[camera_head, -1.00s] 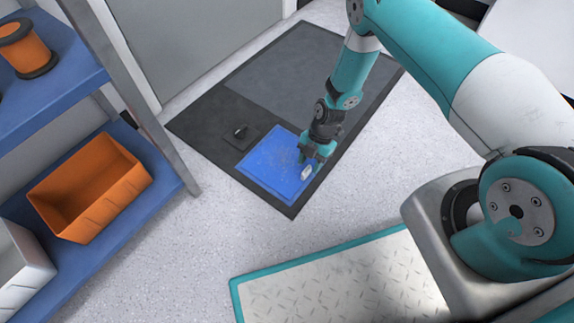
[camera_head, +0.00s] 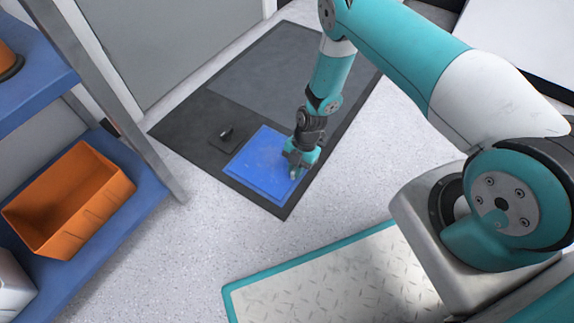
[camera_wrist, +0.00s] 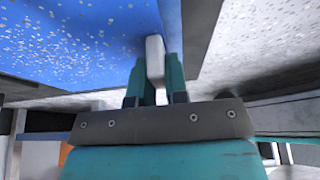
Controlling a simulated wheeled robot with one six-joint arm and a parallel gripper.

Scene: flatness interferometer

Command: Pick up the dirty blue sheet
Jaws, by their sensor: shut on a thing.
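The blue sheet (camera_head: 256,166) lies on a dark mat. It fills the upper left of the wrist view (camera_wrist: 75,35), where pale specks cover it. A small white tab (camera_wrist: 155,56) shows at the sheet's edge. My gripper (camera_head: 296,170) is low at the sheet's right edge, pointing down. In the wrist view its two teal fingers (camera_wrist: 155,72) are shut on the white tab, one on each side. The tab is hidden behind the gripper in the head view. I cannot tell whether the sheet's edge is lifted.
The dark mat (camera_head: 185,128) has a small black pedal-like piece (camera_head: 225,135) beside the sheet. A blue shelf with an orange bin (camera_head: 70,205) stands at the left. A teal-edged metal plate (camera_head: 320,280) is in front. Speckled floor right of the mat is clear.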

